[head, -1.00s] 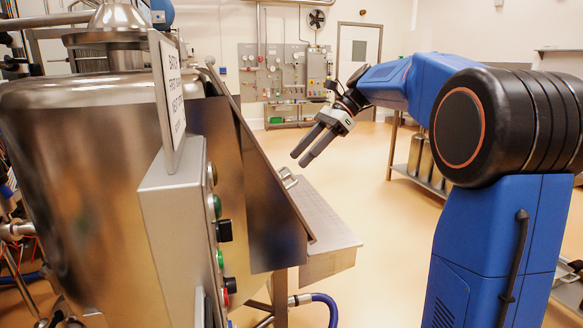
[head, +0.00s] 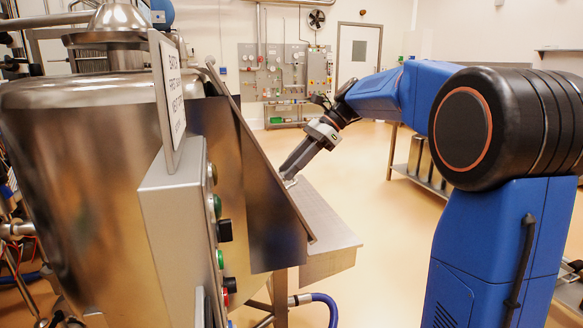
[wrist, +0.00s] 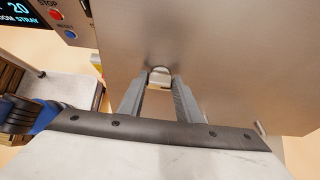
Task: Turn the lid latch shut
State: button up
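The lid latch (wrist: 159,75) is a small bright metal piece with a rounded top against a brushed-metal panel (wrist: 225,60). In the head view a little of the latch (head: 291,183) shows at the panel's sloped edge. My gripper (wrist: 161,82) reaches to it, with one finger on either side and the tips level with the latch. A gap shows between the fingers, so they look open around it; whether they touch it is unclear. In the head view my gripper (head: 286,174) points down and left, its fingers overlapping.
A metal ledge (head: 325,225) lies just below the latch. A grey control box (head: 178,225) with a sign (head: 172,95) stands in front, beside the large steel vessel (head: 85,170). A screen with buttons (wrist: 56,14) is at upper left in the wrist view.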

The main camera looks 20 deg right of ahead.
jog(key=shift+n, duration=0.3)
jog(key=shift+s+n+t, duration=0.2)
jog(key=shift+n+t, duration=0.4)
jog(key=shift+n, duration=0.6)
jog(key=n, duration=0.1)
jog(key=n+t, duration=0.1)
jog(key=n, duration=0.2)
jog(key=shift+s+d+f+n+t+y, duration=0.1)
jog(key=shift+s+f+n+t+y, duration=0.1)
jog(key=shift+s+n+t+y, duration=0.15)
jog(key=n, duration=0.2)
jog(key=n+t+y, duration=0.1)
jog(key=n, duration=0.1)
jog(key=shift+d+f, duration=0.1)
jog(key=shift+f, duration=0.1)
jog(key=shift+s+d+f+n+t+y, duration=0.15)
jog(key=shift+n+y, duration=0.15)
jog(key=shift+n, duration=0.65)
jog(key=shift+w+a+f+n+t+y, duration=0.1)
jog(key=shift+n+y, duration=0.15)
jog(key=shift+n, duration=0.65)
jog(key=o, duration=1)
jog(key=shift+d, duration=0.1)
jog(key=shift+o, duration=0.2)
